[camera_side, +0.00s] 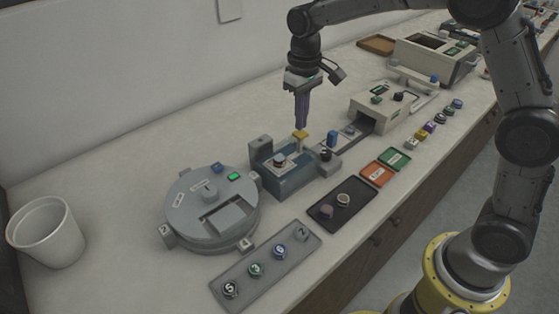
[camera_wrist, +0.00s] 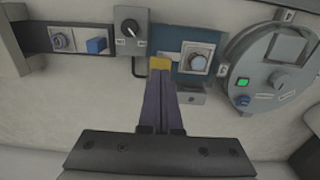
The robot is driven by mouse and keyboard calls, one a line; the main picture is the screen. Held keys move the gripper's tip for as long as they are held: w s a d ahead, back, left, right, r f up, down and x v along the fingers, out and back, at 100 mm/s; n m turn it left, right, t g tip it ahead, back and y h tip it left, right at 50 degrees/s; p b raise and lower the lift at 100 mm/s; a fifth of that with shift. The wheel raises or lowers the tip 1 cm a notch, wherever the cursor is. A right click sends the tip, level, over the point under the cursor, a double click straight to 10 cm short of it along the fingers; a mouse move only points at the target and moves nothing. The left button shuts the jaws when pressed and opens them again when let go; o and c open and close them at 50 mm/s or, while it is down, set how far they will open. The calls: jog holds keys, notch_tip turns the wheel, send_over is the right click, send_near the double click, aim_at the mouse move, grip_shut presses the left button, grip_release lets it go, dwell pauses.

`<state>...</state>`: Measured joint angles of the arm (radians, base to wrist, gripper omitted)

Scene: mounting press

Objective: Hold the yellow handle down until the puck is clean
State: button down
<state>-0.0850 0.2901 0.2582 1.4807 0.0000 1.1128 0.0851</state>
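The yellow handle (camera_side: 300,135) is a small block at the back of the blue basin unit. In the wrist view the yellow handle (camera_wrist: 160,63) shows just beyond my fingertips. My gripper (camera_side: 301,125) points down with its purple fingers together, its tips at or just above the handle; I cannot tell whether they touch it. The fingers also show in the wrist view (camera_wrist: 161,78), side by side with no clear gap. A puck (camera_side: 279,160) sits in the blue basin (camera_side: 290,182); it also shows in the wrist view (camera_wrist: 198,63). Its cleanness is too small to judge.
A round grey machine (camera_side: 185,210) with a green lit button stands left of the basin. A knob box (camera_side: 325,158) is at its right. A numbered puck tray (camera_side: 240,284), a black tray (camera_side: 357,198), orange and green pads, and a white bin (camera_side: 47,233) stand around.

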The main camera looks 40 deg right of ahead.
jog(key=shift+r, duration=0.25)
jog(key=shift+r, duration=2.4)
jog(key=s+d+r+t, duration=0.35)
jog(key=s+r, duration=0.75)
jog(key=s, duration=0.4)
jog(key=s+f+t, duration=0.2)
jog(key=s+f, duration=0.6)
jog(key=s, duration=0.5)
jog(key=shift+d+f, duration=0.15)
jog(key=shift+f, duration=0.25)
